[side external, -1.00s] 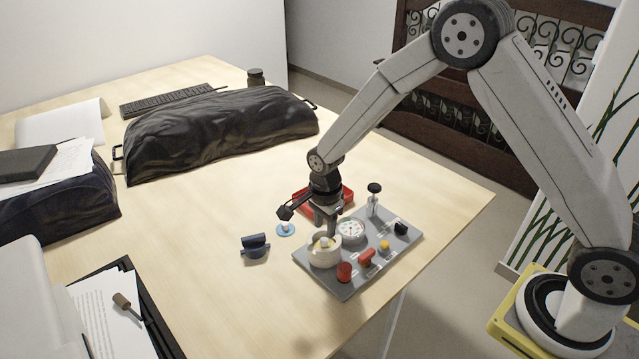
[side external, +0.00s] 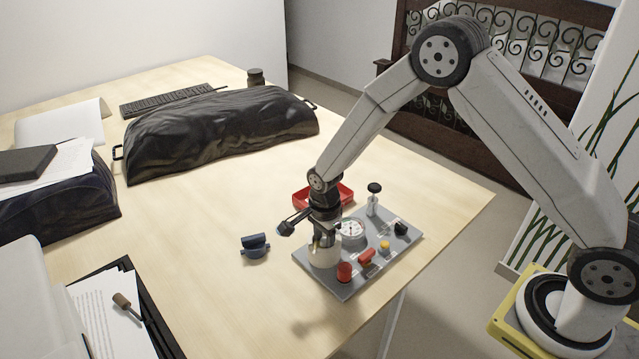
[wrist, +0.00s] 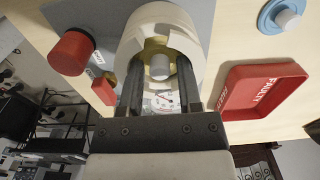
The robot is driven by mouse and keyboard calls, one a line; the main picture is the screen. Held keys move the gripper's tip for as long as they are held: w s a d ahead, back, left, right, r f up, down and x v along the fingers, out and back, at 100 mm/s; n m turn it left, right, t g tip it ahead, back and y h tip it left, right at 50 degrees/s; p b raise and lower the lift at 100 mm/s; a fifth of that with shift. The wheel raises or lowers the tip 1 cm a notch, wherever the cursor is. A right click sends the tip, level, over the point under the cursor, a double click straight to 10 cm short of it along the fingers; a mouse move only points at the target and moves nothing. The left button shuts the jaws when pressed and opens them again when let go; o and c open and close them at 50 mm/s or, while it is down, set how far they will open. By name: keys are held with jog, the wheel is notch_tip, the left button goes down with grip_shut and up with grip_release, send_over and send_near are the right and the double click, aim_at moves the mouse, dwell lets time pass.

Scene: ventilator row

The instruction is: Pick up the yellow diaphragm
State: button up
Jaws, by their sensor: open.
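The yellow diaphragm (wrist: 157,48) sits inside the cream round housing (wrist: 140,22) in the wrist view, with a pale grey knob (wrist: 160,67) at its centre. Only part of its yellow surface shows. My gripper (wrist: 160,80) is open, with one finger on each side of the knob and a visible gap to it. In the side view my gripper (side external: 324,248) is down at the housing (side external: 325,258), and the diaphragm is hidden there.
The housing stands on a grey panel (side external: 348,287) with a round gauge (side external: 352,229), a red knob (side external: 344,272) and a black-topped post (side external: 374,197). A red tray (wrist: 232,97) marked FAULTY and a blue disc (wrist: 268,17) lie beside it. A dark blue part (side external: 255,246) lies left.

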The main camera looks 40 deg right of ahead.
grip_shut()
jog(key=shift+r, duration=0.2)
jog(key=shift+r, duration=0.95)
jog(key=s+d+r, duration=0.1)
jog(key=s+r, duration=0.9)
jog(key=s, duration=0.4)
jog(key=shift+d+r, duration=0.2)
jog(key=shift+r, duration=0.15)
